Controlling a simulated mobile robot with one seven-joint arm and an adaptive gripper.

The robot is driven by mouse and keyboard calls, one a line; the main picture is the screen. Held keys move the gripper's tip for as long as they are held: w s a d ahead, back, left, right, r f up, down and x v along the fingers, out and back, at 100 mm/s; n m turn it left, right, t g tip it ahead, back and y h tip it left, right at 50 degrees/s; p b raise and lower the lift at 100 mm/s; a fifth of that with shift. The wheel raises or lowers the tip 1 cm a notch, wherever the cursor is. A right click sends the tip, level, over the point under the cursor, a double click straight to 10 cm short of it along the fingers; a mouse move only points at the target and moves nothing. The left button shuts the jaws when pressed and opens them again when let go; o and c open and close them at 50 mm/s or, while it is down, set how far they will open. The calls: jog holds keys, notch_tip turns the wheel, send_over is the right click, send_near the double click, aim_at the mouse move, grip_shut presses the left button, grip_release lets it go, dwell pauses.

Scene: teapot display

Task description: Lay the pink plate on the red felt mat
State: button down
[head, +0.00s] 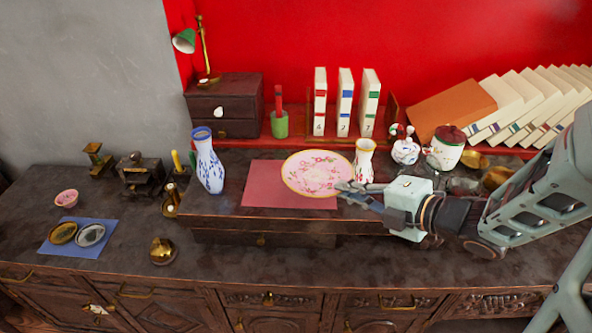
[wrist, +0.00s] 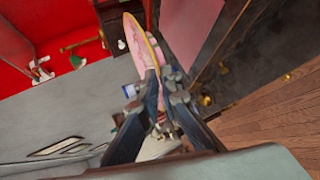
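The pink plate (head: 318,172), with a flower pattern and a gold rim, is in the middle of the head view, over the right part of the red felt mat (head: 262,190). It reaches past the mat's back and right edges in the picture. My gripper (head: 345,188) is at the plate's right front rim, its fingers closed on it. In the wrist view the plate (wrist: 140,45) shows nearly edge-on, its rim between my fingertips (wrist: 163,82). The mat (wrist: 188,28) lies beyond it, and the plate looks held above it.
A blue-and-white vase (head: 208,165) stands left of the mat. A floral vase (head: 364,160) stands close behind the plate's right side. White jars (head: 405,150) and books (head: 345,105) are further back. A blue mat (head: 78,238) with two oval pieces lies at left.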

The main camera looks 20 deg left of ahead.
aim_at(325, 178)
jog(key=x, duration=0.3)
jog(key=w+d+x, duration=0.1)
jog(key=x, duration=0.2)
jog(key=w+x, duration=0.1)
jog(key=x, duration=0.2)
jog(key=shift+f, duration=0.2)
jog(key=w+a+f, duration=0.2)
jog(key=f, duration=0.1)
jog(key=w+f, duration=0.1)
jog(key=shift+a+f+b, duration=0.3)
jog(key=shift+a, duration=0.1)
jog(key=shift+w+a+f, duration=0.35)
jog(key=shift+w+f, duration=0.1)
jog(key=shift+f, duration=0.2)
jog(key=shift+w+f, duration=0.15)
jog(key=shift+f, duration=1.45)
jog(key=shift+f+b, duration=0.2)
jog(key=shift+b, duration=0.1)
jog(key=c, duration=2.4)
grip_release()
jog(key=shift+r, duration=0.1)
